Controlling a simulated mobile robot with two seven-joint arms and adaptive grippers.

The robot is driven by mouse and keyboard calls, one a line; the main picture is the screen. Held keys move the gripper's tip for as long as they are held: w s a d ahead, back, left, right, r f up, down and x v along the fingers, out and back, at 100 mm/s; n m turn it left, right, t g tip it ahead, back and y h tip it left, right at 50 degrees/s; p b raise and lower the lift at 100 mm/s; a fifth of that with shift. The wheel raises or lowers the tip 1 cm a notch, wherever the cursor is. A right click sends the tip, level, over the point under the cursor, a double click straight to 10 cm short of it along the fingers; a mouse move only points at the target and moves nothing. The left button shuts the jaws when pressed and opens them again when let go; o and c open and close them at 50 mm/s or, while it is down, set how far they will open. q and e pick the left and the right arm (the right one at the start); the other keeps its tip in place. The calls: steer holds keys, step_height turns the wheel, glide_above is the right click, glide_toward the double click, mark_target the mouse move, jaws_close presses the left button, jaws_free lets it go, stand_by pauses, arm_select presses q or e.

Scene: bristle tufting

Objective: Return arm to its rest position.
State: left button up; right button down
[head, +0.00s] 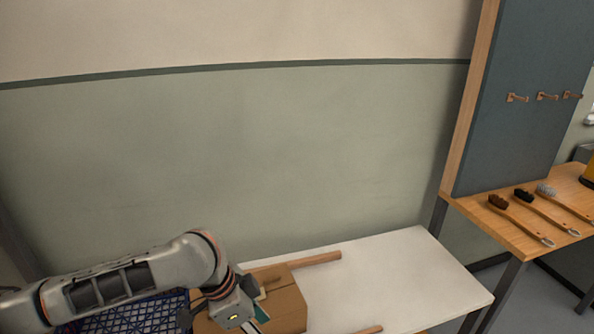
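My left arm comes in from the left and bends down at the wrist. Its gripper (258,312) is low in the head view, over or beside a brown box-like block (287,300) on the white table (410,275). The arm's own wrist covers part of the gripper, and I cannot tell whether its fingers are apart or hold anything. My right gripper is not in view.
A blue lattice crate (150,312) lies under my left forearm. A wooden rod (316,259) extends behind the block, another (366,330) at the bottom edge. Right, three brushes (520,219) lie on a wooden table (490,222) below a panel (530,90) with hooks.

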arm_select(q)
steer(key=d+f+n+t+h, duration=0.5)
steer(key=d+f, duration=0.1)
steer(key=d, duration=0.3)
steer(key=s+a+f+n+t+y, duration=0.2)
steer(key=s+a+f, duration=0.4)
steer(key=a, duration=0.5)
steer(key=s+a+f+n+t+y, duration=0.2)
steer(key=s+a+f, duration=0.4)
steer(key=a, duration=0.5)
step_height(320, 180, down, 2)
steer(key=shift+s+f+n+t+y, duration=0.2)
steer(key=shift+n+t+y, duration=0.25)
steer(key=shift+y, duration=0.75)
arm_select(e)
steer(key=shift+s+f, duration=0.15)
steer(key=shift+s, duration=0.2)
